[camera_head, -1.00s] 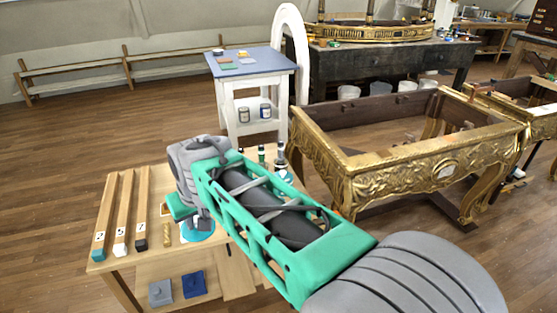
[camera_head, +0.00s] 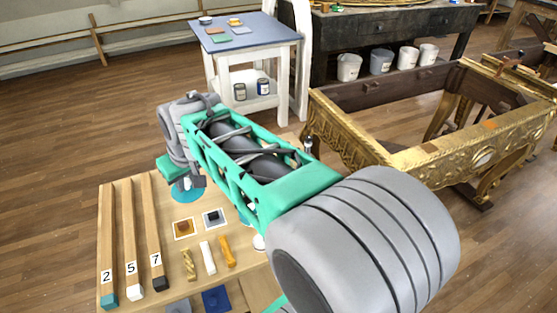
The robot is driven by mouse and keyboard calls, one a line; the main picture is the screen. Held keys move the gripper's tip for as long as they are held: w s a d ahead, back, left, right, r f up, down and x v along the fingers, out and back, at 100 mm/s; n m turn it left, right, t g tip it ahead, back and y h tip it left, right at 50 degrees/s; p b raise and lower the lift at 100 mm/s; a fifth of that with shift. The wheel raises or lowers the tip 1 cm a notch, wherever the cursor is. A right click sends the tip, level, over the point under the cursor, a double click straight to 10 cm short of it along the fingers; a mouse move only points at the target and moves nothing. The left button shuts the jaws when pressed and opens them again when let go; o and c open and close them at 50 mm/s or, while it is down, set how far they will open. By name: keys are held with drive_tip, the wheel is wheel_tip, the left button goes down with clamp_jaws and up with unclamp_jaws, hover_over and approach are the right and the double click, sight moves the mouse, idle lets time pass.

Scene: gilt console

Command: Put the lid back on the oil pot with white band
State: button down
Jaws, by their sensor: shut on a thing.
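My gripper (camera_head: 187,182) points down over the back left part of the wooden workbench, partly hidden by my own wrist. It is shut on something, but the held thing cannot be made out. A round blue disc (camera_head: 183,196) shows just below the fingers; I cannot tell whether they touch it. I cannot make out the oil pot with white band or its lid. My arm covers the right part of the bench. A small white rounded piece (camera_head: 259,243) peeks out beside the arm, and a dark bottle top (camera_head: 308,144) shows behind it.
Numbered wooden bars (camera_head: 130,240) lie at the bench's left. Two small framed squares (camera_head: 184,228) and several small pieces (camera_head: 207,257) lie in the middle. A gilt console (camera_head: 430,163) stands right, a blue-topped table (camera_head: 245,36) behind.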

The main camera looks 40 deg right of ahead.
drive_tip(key=s+d+f+n+y+p, duration=0.15)
drive_tip(key=d+f, duration=0.25)
drive_tip(key=d, duration=0.6)
drive_tip(key=s+d+f+n+g+p, duration=0.1)
drive_tip(key=s+d+f+n, duration=0.2)
drive_tip(key=d, duration=0.7)
drive_tip(key=d+f+n+y+p, duration=0.1)
drive_tip(key=d+f+n+p, duration=0.3)
drive_tip(key=d, duration=0.6)
drive_tip(key=shift+m, duration=0.75)
drive_tip(key=shift+a+f+b, duration=0.15)
drive_tip(key=shift+f+b, duration=1.5)
drive_tip(key=shift+f, duration=0.1)
drive_tip(key=shift+a+f+b, duration=0.1)
drive_tip(key=shift+f+b, duration=1.5)
drive_tip(key=shift+f, duration=0.1)
drive_tip(key=shift+s, duration=0.15)
drive_tip(key=shift+f+b, duration=0.2)
drive_tip(key=shift+b, duration=0.4)
drive_tip(key=c, duration=1.1)
unclamp_jaws()
